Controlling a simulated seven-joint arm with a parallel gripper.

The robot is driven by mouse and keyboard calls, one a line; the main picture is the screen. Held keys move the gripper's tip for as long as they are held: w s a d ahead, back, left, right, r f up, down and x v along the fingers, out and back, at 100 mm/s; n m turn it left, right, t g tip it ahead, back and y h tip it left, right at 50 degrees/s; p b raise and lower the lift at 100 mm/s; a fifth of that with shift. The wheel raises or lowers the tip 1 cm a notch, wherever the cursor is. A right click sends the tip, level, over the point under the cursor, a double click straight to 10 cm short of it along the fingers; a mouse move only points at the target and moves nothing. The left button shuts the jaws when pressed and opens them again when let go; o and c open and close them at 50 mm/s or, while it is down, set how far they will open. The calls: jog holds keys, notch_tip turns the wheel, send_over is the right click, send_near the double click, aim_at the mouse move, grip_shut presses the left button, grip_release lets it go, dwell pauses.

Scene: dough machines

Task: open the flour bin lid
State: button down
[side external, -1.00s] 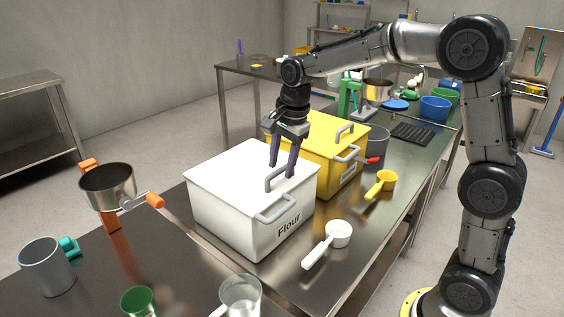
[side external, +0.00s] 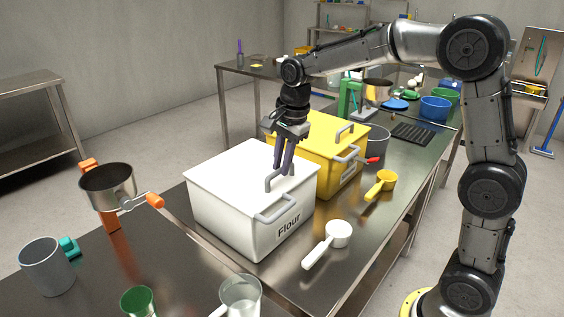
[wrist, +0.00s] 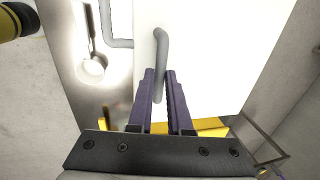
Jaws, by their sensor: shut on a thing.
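The white flour bin (side external: 235,215) stands on the steel table with "Flour" written on its front. Its flat white lid (side external: 232,172) lies closed on top and also shows in the wrist view (wrist: 220,60). A grey lid handle (side external: 272,181) rises from the lid; the wrist view shows it as a grey bar (wrist: 161,50). My gripper (side external: 282,172) points down over the lid, its dark fingers shut on the lid handle. In the wrist view the fingertips (wrist: 160,74) close around the near end of the bar. A second grey handle (side external: 276,208) is on the bin's front.
A yellow bin (side external: 325,140) stands right behind the flour bin. A white scoop (side external: 337,235) and a yellow scoop (side external: 384,181) lie on the table to the right. A pot with an orange handle (side external: 108,186) is at the left.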

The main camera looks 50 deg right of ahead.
jog(key=shift+r, duration=0.1)
dwell(0.7)
jog(key=shift+w+r, duration=0.15)
jog(key=shift+r, duration=0.25)
jog(key=w+r, duration=1.2)
jog(key=r, duration=0.1)
dwell(0.5)
jog(key=shift+w+r, duration=0.1)
jog(key=shift+w, duration=0.05)
dwell(0.4)
jog(key=c, duration=1.1)
grip_release()
jog(key=shift+o, duration=1.3)
jog(key=shift+r, duration=0.2)
